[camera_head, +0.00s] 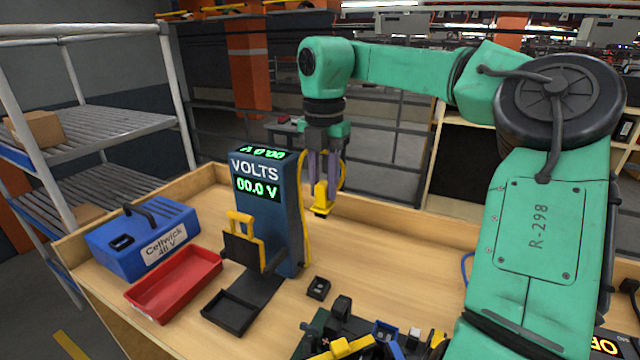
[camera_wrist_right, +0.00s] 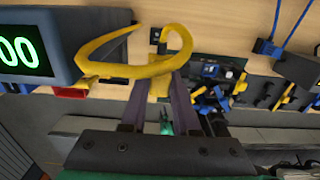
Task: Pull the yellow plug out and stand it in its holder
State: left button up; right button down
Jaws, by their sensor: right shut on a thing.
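The yellow plug (camera_head: 321,203) is between the fingertips of my right gripper (camera_head: 321,178), which is shut on it. It hangs above the bench, apart from the surface. A yellow cable (camera_head: 305,235) loops from it beside the blue volt meter (camera_head: 268,205), which reads 00.0 V. In the right wrist view the plug (camera_wrist_right: 159,87) sits between the purple-grey fingers (camera_wrist_right: 163,92), with the cable (camera_wrist_right: 112,69) curling around. A small black block with a recess (camera_head: 318,288) stands on the bench nearer the camera; I cannot tell whether it is the plug's holder. My left gripper is out of view.
A blue battery case (camera_head: 125,240) and a red tray (camera_head: 175,285) are at the left. A black tray (camera_head: 230,312) lies before the meter. Several dark, blue and yellow parts crowd the front edge. Bare wood (camera_head: 400,270) lies right of the block.

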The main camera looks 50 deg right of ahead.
jog(key=shift+w+f, duration=0.3)
jog(key=f+b, duration=0.4)
jog(key=f, duration=0.2)
jog(key=f+b, duration=0.5)
jog(key=f, duration=0.2)
jog(key=f+b, duration=0.5)
jog(key=f, duration=0.1)
jog(key=shift+w+a+f, duration=0.1)
jog(key=shift+w+f, duration=0.15)
jog(key=shift+f+b, duration=0.75)
jog(key=shift+f, duration=0.4)
jog(key=c, duration=0.6)
grip_release()
jog(key=shift+r, duration=0.1)
notch_tip(320, 180, up, 14)
jog(key=shift+r+p, duration=0.25)
jog(key=shift+p, duration=0.4)
